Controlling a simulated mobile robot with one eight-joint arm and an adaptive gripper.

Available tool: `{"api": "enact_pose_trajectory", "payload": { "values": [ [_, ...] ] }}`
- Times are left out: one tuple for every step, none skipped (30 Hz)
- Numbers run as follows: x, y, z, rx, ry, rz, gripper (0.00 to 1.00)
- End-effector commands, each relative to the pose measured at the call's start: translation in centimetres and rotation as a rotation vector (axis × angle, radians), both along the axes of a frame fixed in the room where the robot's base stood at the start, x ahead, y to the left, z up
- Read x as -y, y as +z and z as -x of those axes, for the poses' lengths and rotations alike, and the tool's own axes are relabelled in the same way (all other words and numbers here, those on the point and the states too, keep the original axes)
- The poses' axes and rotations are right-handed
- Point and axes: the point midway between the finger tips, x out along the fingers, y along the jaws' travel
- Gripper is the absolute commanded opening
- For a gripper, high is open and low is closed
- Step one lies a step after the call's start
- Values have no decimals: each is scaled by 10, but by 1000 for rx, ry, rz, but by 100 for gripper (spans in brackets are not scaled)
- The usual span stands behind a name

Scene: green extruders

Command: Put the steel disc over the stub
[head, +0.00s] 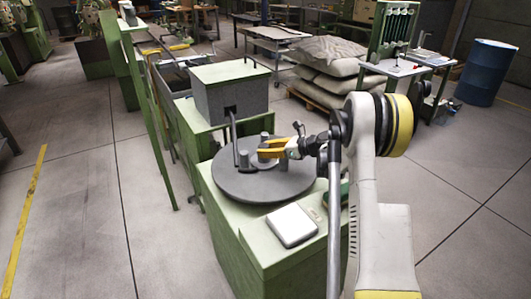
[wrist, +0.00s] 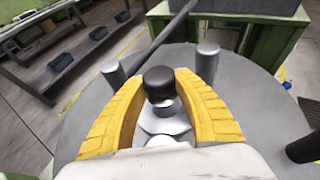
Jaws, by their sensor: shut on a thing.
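My gripper (head: 262,148) reaches in from the right, low over a round grey plate (head: 285,188). In the wrist view its yellow fingers (wrist: 165,85) are shut on a pale steel disc (wrist: 165,122), partly hidden by the fingers and wrist. A short grey stub with a black cap (wrist: 160,83) appears between the fingers, over the middle of the disc in this view. I cannot tell whether the disc is around it or apart from it. Grey posts stand to the left (wrist: 113,73) and right (wrist: 207,62) of the fingers.
A dark rod (head: 233,130) runs from a grey box (head: 232,92) down to the plate. A black peg (wrist: 303,149) stands at the right in the wrist view. A white-topped box (head: 292,225) lies on the green cabinet (head: 262,252) in front.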

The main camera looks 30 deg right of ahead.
Motion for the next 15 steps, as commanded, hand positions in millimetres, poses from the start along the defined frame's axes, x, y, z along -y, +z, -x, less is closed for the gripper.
{"api": "enact_pose_trajectory", "payload": {
  "values": [
    [0, 1, 0, 0, 0, 0, 0],
    [0, 2, 0, 0, 0, 0, 0],
    [0, 2, 0, 0, 0, 0, 0],
    [0, 1, 0, -1, 0, 1, 41],
    [0, 1, 0, -1, 0, 1, 51],
    [0, 1, 0, -1, 0, 1, 55],
    [0, 1, 0, -1, 0, 1, 55],
    [0, 1, 0, -1, 0, 1, 55],
    [0, 1, 0, -1, 0, 1, 55],
    [0, 1, 0, -1, 0, 1, 55],
    [0, 1, 0, -1, 0, 1, 55],
    [0, 1, 0, -1, 0, 1, 55],
    [0, 1, 0, -1, 0, 1, 55],
    [0, 2, 0, -1, 0, 1, 55],
    [1, 2, 1, -1, -1, 1, 55]
  ]
}}
